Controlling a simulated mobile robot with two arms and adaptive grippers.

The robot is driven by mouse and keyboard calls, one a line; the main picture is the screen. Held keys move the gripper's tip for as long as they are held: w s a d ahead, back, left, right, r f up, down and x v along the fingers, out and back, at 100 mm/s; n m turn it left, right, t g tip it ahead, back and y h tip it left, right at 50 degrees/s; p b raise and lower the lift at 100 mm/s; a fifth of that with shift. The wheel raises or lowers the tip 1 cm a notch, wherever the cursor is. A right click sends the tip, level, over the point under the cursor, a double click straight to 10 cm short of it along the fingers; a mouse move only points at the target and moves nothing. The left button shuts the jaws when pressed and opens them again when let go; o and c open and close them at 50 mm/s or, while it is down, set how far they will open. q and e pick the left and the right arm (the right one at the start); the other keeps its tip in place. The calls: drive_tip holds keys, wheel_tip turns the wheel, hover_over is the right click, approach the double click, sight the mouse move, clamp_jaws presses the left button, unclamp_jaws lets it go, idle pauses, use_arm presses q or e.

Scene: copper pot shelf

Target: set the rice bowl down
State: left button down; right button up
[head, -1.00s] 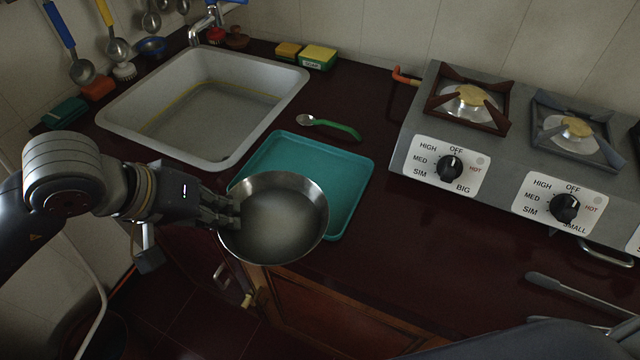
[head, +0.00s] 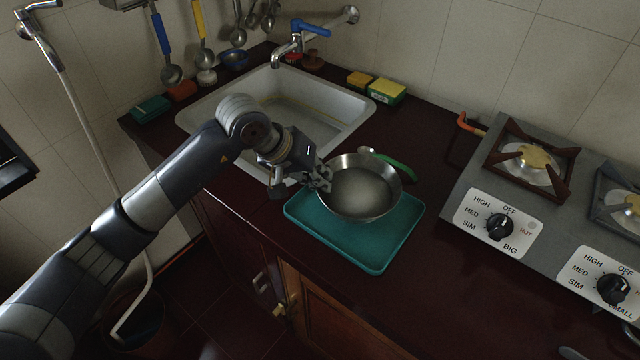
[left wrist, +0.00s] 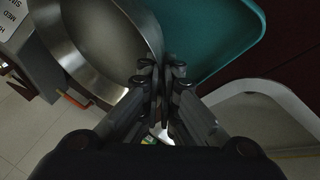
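The rice bowl (head: 362,192) is a wide steel bowl, empty inside, roughly level. My left gripper (head: 322,178) is shut on its left rim in the head view. The bowl overlaps the back part of the teal tray (head: 370,258) and hides some of it. I cannot tell whether its base touches the tray. In the left wrist view, the fingers (left wrist: 160,88) pinch the wall of the bowl (left wrist: 98,40), with the tray (left wrist: 205,30) beside it. My right gripper is not in view.
A green-handled spoon (head: 394,162) lies behind the bowl, partly hidden. The sink (head: 345,133) is at the back left. The stove (head: 470,190) with knobs stands to the right. Dark counter between tray and stove is clear.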

use_arm(q)
wheel_tip(320, 180, down, 3)
drive_tip(key=shift+s+r+p, duration=0.1)
drive_tip(key=shift+p, duration=0.25)
drive_tip(key=shift+f+b, duration=0.2)
drive_tip(key=shift+b, duration=0.1)
drive_tip(key=c, duration=1.8)
unclamp_jaws()
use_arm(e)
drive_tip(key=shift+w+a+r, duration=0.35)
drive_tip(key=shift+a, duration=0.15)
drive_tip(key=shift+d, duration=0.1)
